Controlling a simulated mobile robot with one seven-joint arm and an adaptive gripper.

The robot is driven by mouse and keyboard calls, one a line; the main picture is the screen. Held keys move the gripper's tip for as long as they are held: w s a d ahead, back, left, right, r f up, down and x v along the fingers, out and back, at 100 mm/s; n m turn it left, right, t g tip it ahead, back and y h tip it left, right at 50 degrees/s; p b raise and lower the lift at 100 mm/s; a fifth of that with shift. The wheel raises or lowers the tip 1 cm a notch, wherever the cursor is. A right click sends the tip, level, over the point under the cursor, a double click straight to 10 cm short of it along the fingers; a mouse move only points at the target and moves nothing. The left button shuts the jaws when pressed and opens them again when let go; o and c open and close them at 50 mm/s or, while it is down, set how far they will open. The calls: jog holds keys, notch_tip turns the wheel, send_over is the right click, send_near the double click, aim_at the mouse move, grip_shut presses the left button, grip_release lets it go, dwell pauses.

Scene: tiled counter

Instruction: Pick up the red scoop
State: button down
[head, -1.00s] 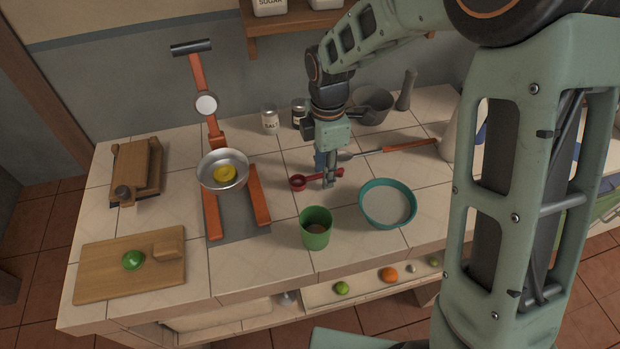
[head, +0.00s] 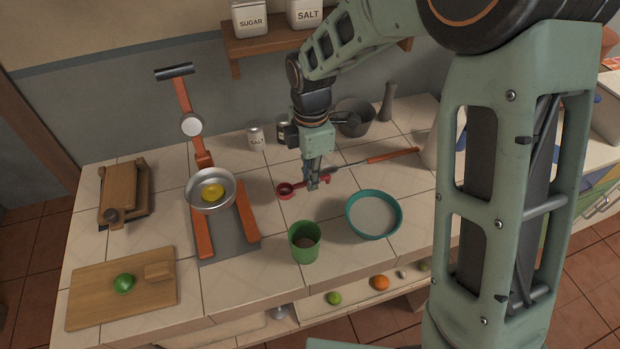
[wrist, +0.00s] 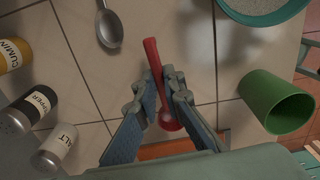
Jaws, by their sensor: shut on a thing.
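The red scoop (head: 285,190) is over the tiled counter, behind the green cup and left of the teal bowl. Its round cup points left and its handle runs right into my gripper (head: 313,184). In the wrist view the red scoop (wrist: 151,52) passes between the two fingers of my gripper (wrist: 166,78), which are shut on its handle. The scoop's cup shows lower down, partly hidden between the fingers. How far the scoop is off the tiles is hard to tell.
The green cup (head: 304,242) and teal bowl (head: 374,229) stand in front. A grey ladle (wrist: 108,26) with an orange handle lies behind. Salt (head: 256,138) and other jars are at the back; an orange-framed scale with a pan (head: 198,203) is left.

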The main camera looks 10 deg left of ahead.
jog(key=s+a+r+p, duration=0.1)
jog(key=s+r+p, duration=0.6)
jog(key=s+r, duration=0.4)
jog(key=shift+s+p, duration=0.35)
jog(key=shift+s, duration=1.15)
jog(key=shift+a, duration=0.1)
